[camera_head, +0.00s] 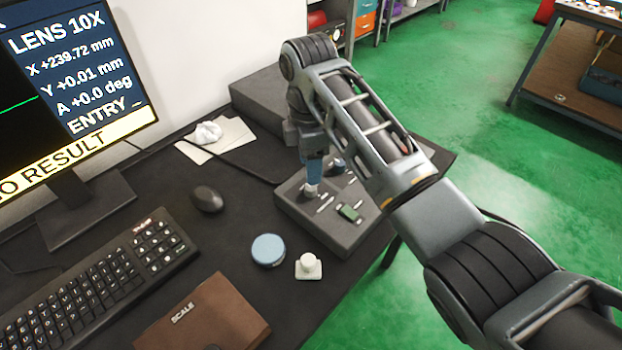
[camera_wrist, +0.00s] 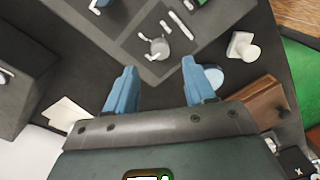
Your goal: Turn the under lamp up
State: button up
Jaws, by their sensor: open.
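A dark grey control box (camera_head: 325,225) lies on the desk, with knobs, white marks and a small green part (camera_head: 349,213) on top. The box also shows in the wrist view (camera_wrist: 130,58). My gripper (camera_head: 313,188) points down over its left part. In the wrist view my gripper (camera_wrist: 157,72) has its two blue fingers wide apart, with nothing between them. A grey round knob with a white pointer (camera_wrist: 158,47) shows just beyond the fingertips, seemingly untouched. Another knob (camera_wrist: 98,6) is cut off at the top edge. No lamp label is readable.
A blue round tin (camera_head: 268,249), a white knobbed piece (camera_head: 308,266) and a brown SCALE book (camera_head: 205,318) lie in front. The mouse (camera_head: 207,198), keyboard (camera_head: 100,280) and monitor (camera_head: 75,90) are left. Papers (camera_head: 228,138) and a grey case (camera_head: 262,100) are behind.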

aim_at(311, 187)
notch_tip(311, 187, down, 6)
jog(key=shift+s+r, duration=0.1)
dwell(0.4)
grip_shut()
dwell(0.3)
